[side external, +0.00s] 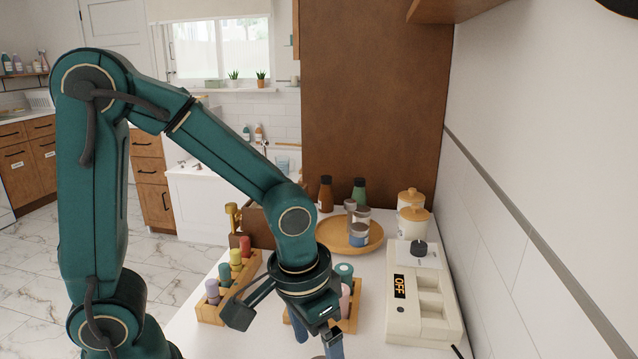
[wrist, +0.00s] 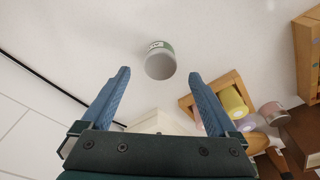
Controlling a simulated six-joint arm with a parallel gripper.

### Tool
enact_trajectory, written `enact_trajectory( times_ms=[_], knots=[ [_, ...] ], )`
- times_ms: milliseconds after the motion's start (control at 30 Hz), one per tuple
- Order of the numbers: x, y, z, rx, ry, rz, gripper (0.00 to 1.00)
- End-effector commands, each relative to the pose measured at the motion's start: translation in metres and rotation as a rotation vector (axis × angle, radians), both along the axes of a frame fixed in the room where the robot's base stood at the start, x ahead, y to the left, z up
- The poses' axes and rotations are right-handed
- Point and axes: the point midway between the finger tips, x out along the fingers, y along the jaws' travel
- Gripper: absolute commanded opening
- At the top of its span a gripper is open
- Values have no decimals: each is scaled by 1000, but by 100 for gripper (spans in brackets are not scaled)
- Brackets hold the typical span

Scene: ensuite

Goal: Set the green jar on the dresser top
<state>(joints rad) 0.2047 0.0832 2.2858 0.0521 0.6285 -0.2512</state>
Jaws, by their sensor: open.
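A small grey-and-green jar (wrist: 160,61) with a white label is in the wrist view, on the white surface. It is just ahead of my gripper (wrist: 160,74), roughly centred between the two blue fingers. The fingers are open and apart, with nothing held. The white dresser top (side external: 377,285) lies under the gripper and racks.
A wooden rack (side external: 215,318) of coloured cylinders stands left of my gripper, and another is partly hidden behind it. A round wooden tray (side external: 370,247) holds several jars. A white box marked OFF (side external: 436,335) and lidded canisters (side external: 412,222) stand along the right wall.

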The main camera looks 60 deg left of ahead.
Motion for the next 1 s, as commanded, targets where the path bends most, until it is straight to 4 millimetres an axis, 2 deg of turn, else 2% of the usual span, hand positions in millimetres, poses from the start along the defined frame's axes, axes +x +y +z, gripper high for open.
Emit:
enact_trajectory(
  times_ms=[533,967,1000],
  knots=[
    [6,1,-48,3,2,0,94],
    [8,1,-55,2,-3,1,94],
    [8,1,-54,2,-3,0,79]
  ],
)
